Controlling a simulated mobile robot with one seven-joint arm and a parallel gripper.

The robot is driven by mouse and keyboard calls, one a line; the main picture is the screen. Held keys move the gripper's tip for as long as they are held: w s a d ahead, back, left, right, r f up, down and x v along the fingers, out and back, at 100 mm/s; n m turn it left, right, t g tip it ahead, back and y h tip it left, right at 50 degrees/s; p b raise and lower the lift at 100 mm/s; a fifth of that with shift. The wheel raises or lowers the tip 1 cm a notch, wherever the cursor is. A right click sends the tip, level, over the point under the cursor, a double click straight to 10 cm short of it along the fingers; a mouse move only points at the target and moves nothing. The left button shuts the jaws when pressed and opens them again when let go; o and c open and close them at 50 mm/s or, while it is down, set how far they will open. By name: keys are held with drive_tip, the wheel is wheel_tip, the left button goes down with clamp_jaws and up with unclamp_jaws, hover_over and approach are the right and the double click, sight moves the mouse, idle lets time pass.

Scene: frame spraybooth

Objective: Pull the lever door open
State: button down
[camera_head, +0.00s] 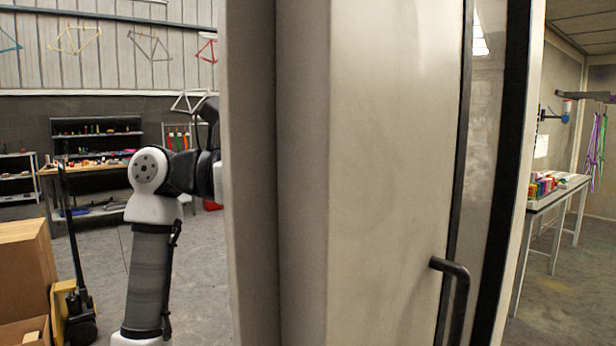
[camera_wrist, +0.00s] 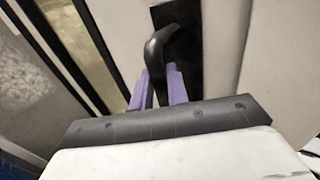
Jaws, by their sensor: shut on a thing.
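The door (camera_head: 390,170) is a tall beige panel that fills the middle of the head view. A bent black handle (camera_head: 458,290) shows low on its right side. In the wrist view, a black lever (camera_wrist: 172,42) stands out from a dark plate (camera_wrist: 180,75) on a pale panel. My gripper (camera_wrist: 158,84) has two purple fingers, shut on the lever near its lower end. In the head view the panel hides my gripper and forearm. I cannot tell whether both views show the same handle.
Cardboard boxes (camera_head: 25,275) and a pallet jack (camera_head: 78,300) stand at the left. A workbench (camera_head: 90,168) is at the back. A table with coloured cans (camera_head: 548,187) stands beyond the panel at the right.

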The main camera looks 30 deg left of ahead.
drive_tip(key=shift+w+a, duration=0.25)
idle(0.3)
drive_tip(key=c, duration=1.4)
unclamp_jaws()
drive_tip(key=shift+w+d, duration=0.1)
drive_tip(key=shift+c, duration=0.2)
drive_tip(key=b+v, duration=0.1)
drive_tip(key=v, duration=1.3)
drive_tip(key=shift+b, duration=0.35)
